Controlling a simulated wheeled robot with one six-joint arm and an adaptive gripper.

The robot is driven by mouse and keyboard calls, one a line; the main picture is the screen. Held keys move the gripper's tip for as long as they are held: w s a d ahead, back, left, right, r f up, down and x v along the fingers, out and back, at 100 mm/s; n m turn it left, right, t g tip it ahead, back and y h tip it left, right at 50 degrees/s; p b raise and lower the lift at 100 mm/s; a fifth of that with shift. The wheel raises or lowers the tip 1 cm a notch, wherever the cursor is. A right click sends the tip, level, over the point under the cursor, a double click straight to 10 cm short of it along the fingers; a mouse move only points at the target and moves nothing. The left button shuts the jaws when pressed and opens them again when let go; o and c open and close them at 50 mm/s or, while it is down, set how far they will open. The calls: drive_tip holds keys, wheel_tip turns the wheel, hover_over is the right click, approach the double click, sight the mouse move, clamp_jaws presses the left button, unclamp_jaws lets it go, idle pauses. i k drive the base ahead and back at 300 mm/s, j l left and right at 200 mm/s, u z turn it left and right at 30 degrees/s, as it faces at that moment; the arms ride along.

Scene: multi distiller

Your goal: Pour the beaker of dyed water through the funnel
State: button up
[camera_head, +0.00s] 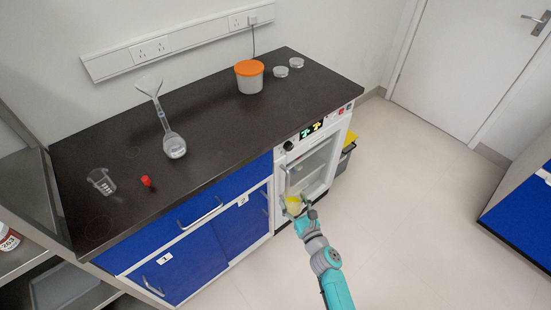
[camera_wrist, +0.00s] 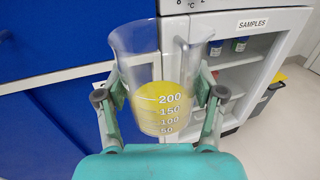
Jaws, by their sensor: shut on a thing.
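My gripper (camera_wrist: 166,108) is shut on a clear glass beaker (camera_wrist: 135,45), with one finger on each side of it. The beaker holds yellow liquid (camera_wrist: 165,92) up to about its 200 mark and looks roughly upright. In the head view the beaker (camera_head: 294,206) is held in front of the white cabinet, below the bench top. A glass funnel (camera_head: 149,84) sits in the neck of a round-bottomed flask (camera_head: 174,146) on the dark bench, to the left of and above my gripper (camera_head: 299,208).
The floor to the right is clear.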

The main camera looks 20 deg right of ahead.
sight(150, 85)
drive_tip(key=l+u, duration=0.1)
drive_tip(key=u, duration=0.3)
drive_tip(key=l+u, duration=0.15)
drive_tip(key=u, duration=0.3)
drive_tip(key=l+u, duration=0.15)
drive_tip(key=u, duration=0.25)
drive_tip(key=l+z, duration=0.1)
drive_tip(key=l, duration=0.15)
drive_tip(key=i, duration=0.05)
